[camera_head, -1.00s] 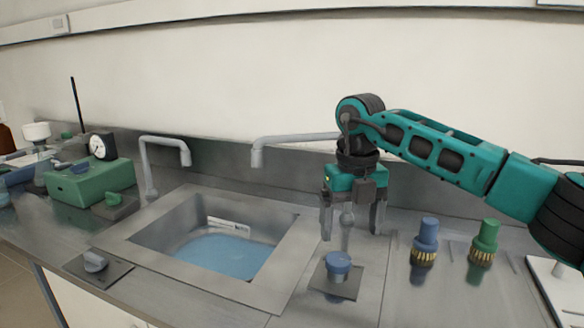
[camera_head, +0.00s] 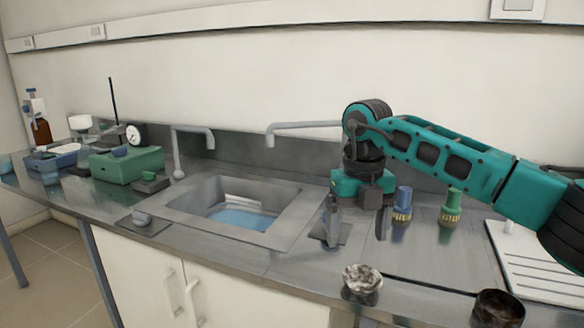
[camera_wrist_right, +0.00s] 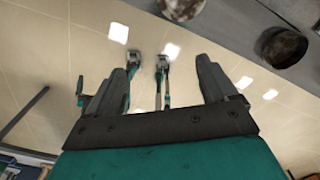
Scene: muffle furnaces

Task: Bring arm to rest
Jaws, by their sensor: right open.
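My right gripper (camera_head: 358,230) is open and empty, its two fingers pointing down over the counter just right of the sink in the head view. Its teal arm comes in from the right. The fingers partly cover a dark square plate (camera_head: 343,232) behind them. In the right wrist view the spread fingers (camera_wrist_right: 167,72) have nothing between them, with tiled floor beyond. My left gripper is in neither view.
The sink (camera_head: 176,213) lies left of my gripper. Blue (camera_head: 403,200) and green (camera_head: 453,203) brushes stand to its right. A speckled bowl (camera_head: 362,279) and dark cup (camera_head: 499,306) are near the front edge. A white drainboard (camera_head: 520,262) is far right.

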